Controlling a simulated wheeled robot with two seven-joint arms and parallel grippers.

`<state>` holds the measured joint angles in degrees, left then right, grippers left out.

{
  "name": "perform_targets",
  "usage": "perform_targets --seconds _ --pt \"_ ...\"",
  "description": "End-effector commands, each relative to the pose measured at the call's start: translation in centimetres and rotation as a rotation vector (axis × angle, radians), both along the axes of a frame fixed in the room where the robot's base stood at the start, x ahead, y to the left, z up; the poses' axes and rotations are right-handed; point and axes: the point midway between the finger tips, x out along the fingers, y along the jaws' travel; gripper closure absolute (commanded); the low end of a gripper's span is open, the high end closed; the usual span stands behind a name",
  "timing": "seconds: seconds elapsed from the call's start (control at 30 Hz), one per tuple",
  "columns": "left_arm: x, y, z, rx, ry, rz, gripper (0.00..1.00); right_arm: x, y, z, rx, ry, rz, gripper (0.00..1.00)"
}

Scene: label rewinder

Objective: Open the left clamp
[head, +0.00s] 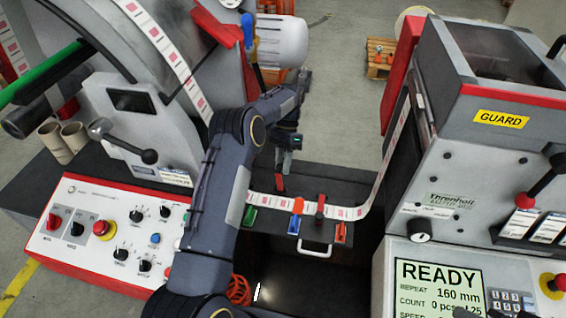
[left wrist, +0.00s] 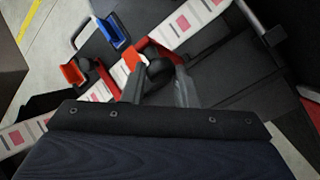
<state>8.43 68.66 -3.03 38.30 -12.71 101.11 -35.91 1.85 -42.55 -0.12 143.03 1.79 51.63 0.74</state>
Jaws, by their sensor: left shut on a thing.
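The label strip (head: 335,212) crosses the dark table between the two machines and shows in the left wrist view (left wrist: 190,38). The left clamp (head: 280,184), with a red part, stands at the strip's far edge. My left gripper (head: 286,158) is directly above it, pointing down. In the left wrist view the fingers (left wrist: 158,92) are shut on the left clamp's dark rounded handle (left wrist: 157,72). The gripper partly hides this clamp, and I cannot tell its lever angle. The right clamp (head: 320,204), red and dark, stands across the strip. My right gripper is out of view.
An orange piece (head: 298,205) sits between the clamps. Green (head: 250,216), blue (head: 294,224) and orange (head: 341,232) pieces line the front edge, above a metal handle (head: 315,250). A control panel (head: 95,235) lies left; the guarded machine (head: 470,150) stands right.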

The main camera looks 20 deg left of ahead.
Motion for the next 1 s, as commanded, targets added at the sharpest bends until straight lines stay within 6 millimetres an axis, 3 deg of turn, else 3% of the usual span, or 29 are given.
perform_targets --seconds 0.03,0.3,0.33,0.47,1.0 --pt "0.19 0.9 -0.42 0.02 -0.012 0.008 1.0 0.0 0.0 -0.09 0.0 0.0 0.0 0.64" --pt "0.21 0.94 -0.31 0.021 -0.013 0.008 1.0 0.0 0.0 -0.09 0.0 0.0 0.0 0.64" --pt "0.23 0.93 -0.31 0.02 -0.014 0.009 0.7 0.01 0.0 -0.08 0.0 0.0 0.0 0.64" --pt "0.23 0.84 -0.26 0.018 -0.015 0.008 0.53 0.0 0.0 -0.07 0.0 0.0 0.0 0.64" --pt "0.25 0.47 0.46 0.011 -0.013 0.004 0.51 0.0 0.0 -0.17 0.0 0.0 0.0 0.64"
